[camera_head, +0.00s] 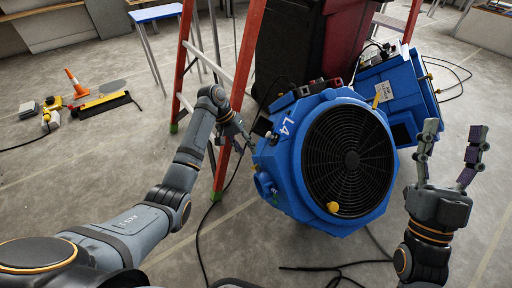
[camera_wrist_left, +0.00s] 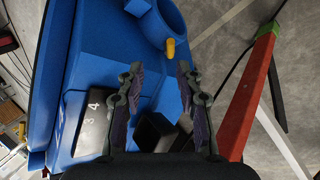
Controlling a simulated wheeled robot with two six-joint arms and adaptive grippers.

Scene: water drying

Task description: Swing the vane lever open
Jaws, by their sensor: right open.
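The blue machine (camera_head: 290,150), marked L4, has a round black grille (camera_head: 350,160) with a yellow knob (camera_head: 333,207) near its lower edge. A small yellow lever (camera_wrist_left: 170,48) shows in the left wrist view beside a round blue outlet (camera_wrist_left: 165,18). I cannot tell which yellow part is the vane lever. My left gripper (camera_head: 241,138) is at the machine's left side. In the left wrist view its fingers (camera_wrist_left: 160,70) are apart and empty, with the yellow lever beyond the fingertips, not touching. My right gripper (camera_head: 455,133) is open and empty, right of the grille.
A second blue machine (camera_head: 402,92) with a yellow strip stands behind. A red stepladder (camera_head: 243,55) is close to my left arm. A dark bin (camera_head: 290,45) stands behind. Black cables (camera_head: 335,268) lie on the floor.

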